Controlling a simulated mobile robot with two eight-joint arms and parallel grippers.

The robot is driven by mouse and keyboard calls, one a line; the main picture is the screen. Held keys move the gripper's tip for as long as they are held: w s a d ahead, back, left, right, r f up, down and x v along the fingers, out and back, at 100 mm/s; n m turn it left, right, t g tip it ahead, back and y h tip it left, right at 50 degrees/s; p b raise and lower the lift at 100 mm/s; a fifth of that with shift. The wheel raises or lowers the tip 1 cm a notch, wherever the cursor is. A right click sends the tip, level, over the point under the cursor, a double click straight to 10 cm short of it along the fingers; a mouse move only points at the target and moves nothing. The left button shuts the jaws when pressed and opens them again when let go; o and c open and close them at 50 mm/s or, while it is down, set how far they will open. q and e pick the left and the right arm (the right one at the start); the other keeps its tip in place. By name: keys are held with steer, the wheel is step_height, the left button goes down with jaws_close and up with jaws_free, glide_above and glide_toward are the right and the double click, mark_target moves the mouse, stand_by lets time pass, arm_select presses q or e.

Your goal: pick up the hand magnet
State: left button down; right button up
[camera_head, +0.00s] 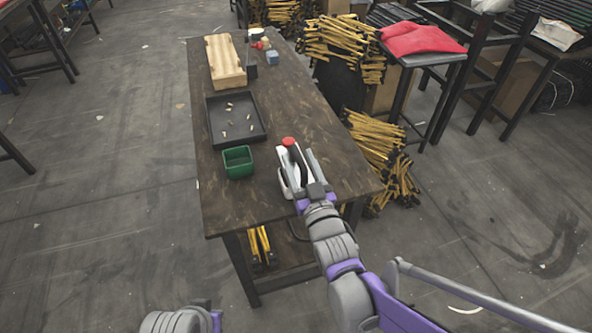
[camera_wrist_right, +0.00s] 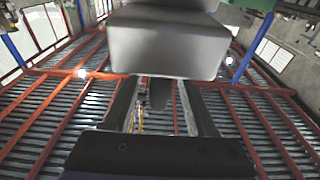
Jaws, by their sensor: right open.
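The hand magnet (camera_head: 289,142), as far as I can make it out, has a red end and a dark handle. It is on the near right part of the table, partly hidden by my right gripper. My right gripper (camera_head: 298,168) is open, with its fingers reaching over the table on either side of the dark handle. In the right wrist view, a dark piece shows between the two fingers of the gripper (camera_wrist_right: 160,105); I cannot tell whether they touch it. Of my left arm only a link shows at the bottom edge; its gripper is out of view.
A green bin (camera_head: 238,162) stands left of the gripper. Behind it is a black tray (camera_head: 212,128) with several small brass-coloured pieces.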

mark_target(295, 150)
steer(key=x, duration=0.3)
steer(key=shift+w+f, duration=0.2)
steer(key=shift+c, duration=0.3)
jaws_close()
stand_by(1.0)
